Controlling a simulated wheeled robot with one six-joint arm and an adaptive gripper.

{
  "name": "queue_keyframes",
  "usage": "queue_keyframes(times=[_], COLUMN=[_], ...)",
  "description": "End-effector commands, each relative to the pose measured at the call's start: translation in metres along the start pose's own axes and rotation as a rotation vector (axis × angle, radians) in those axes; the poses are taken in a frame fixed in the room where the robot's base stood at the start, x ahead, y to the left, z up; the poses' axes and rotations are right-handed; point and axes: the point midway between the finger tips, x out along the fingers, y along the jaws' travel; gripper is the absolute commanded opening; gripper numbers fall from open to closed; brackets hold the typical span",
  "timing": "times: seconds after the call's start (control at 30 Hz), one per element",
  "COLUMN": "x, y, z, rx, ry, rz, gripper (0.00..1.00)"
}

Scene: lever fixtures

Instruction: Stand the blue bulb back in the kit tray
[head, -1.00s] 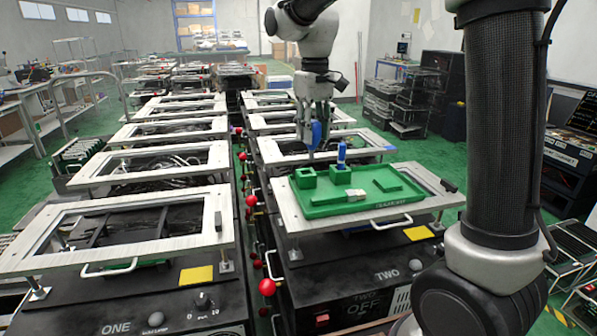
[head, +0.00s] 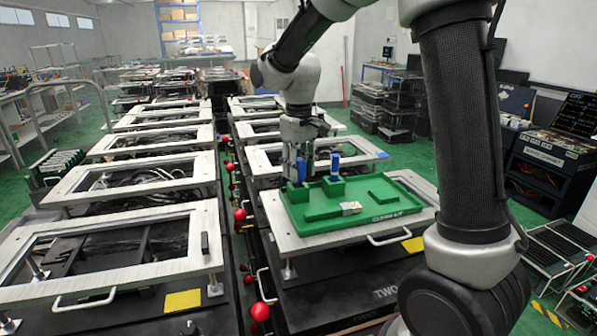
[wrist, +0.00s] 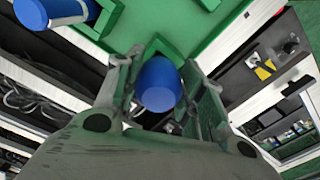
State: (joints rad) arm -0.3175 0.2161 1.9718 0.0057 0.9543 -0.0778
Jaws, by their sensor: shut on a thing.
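A blue bulb (head: 301,171) is upright in my gripper (head: 299,168), which is shut on it. In the wrist view the bulb (wrist: 160,84) sits between the two fingers (wrist: 162,92). Its lower end is at the left green socket block (head: 298,191) of the kit tray (head: 322,214); I cannot tell how deep it sits. The socket's green walls (wrist: 176,48) show just beyond the bulb in the wrist view. A second blue bulb (head: 335,165) stands upright in the neighbouring green socket (head: 333,187), and it also shows at the upper left of the wrist view (wrist: 50,10).
The green tray lies on a pale metal frame (head: 281,236) with a handle (head: 390,238). A small pale block (head: 350,208) and a raised green block (head: 383,195) are in the tray. Red knobs (head: 240,214) line the aisle to the left.

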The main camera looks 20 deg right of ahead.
Motion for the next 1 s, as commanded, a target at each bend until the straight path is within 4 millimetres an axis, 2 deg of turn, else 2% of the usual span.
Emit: queue_keyframes(times=[0.07, 0.23, 0.27, 0.3, 0.37, 0.4, 0.77, 0.87, 1.0], x=[0.009, 0.010, 0.010, 0.010, 0.010, 0.010, 0.005, -0.008, -0.039], y=[0.000, 0.000, 0.000, 0.000, 0.000, 0.000, 0.000, 0.000, 0.000], z=[0.000, 0.000, 0.000, 0.000, 0.000, 0.000, -0.001, -0.001, -0.001], rx=[0.000, 0.000, 0.000, 0.000, 0.000, 0.000, 0.000, 0.000, 0.000], ry=[-0.001, 0.001, 0.000, 0.000, 0.000, 0.000, 0.002, 0.004, 0.006], rz=[0.000, 0.000, 0.000, 0.000, 0.000, 0.000, 0.000, 0.000, 0.001], gripper=[0.30, 0.30, 0.41, 0.48, 0.59, 0.60, 0.60, 0.60, 0.60])
